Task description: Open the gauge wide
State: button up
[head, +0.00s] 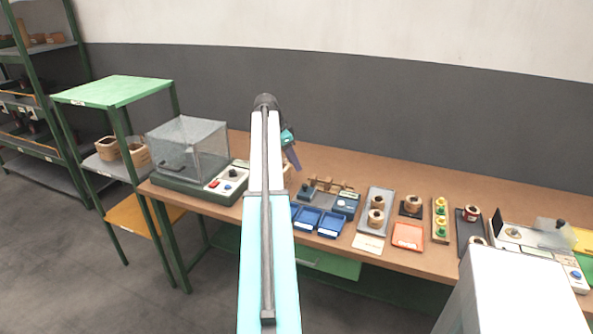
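I cannot tell for certain which thing is the gauge. A small grey-blue bench device with knobs (345,205) and a row of brown upright pieces stands on the bench just right of my arm, behind the blue bins. My arm reaches forward up the middle of the head view and hides part of the bench. Part of my gripper (291,152) shows as a teal and dark purple shape beyond the arm's end, left of and above that device. Its fingertips are too small and partly hidden, so its opening does not show. I see nothing held.
On the brown bench (410,262) stand a clear-covered machine (187,150) at left, blue bins (307,218), a grey tray with coils (374,200), an orange tray (408,236) and another machine (535,242) at right. Green shelving (112,90) stands at left.

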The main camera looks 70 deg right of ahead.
jog(key=shift+v, duration=0.9)
